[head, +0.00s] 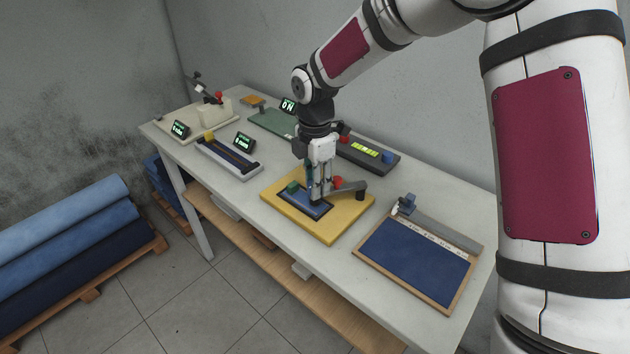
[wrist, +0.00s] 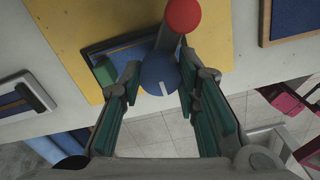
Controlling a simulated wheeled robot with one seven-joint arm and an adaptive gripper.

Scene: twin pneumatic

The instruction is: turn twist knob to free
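A round blue knob (wrist: 158,76) with a white pointer line shows in the wrist view, at the end of a grey arm that carries a red ball (wrist: 183,15). The pointer line slants toward the lower right. My gripper (wrist: 160,72) has its fingers apart, one on each side of the blue knob; contact cannot be told. In the head view my gripper (head: 319,198) points down over the yellow board (head: 328,231) and hides the knob. The red ball (head: 337,182) and grey arm (head: 350,187) show just right of it.
A green block (head: 293,187) sits on the board's blue panel, left of my gripper. A wood-framed blue tray (head: 415,262) lies to the right. Other devices line the table's far left.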

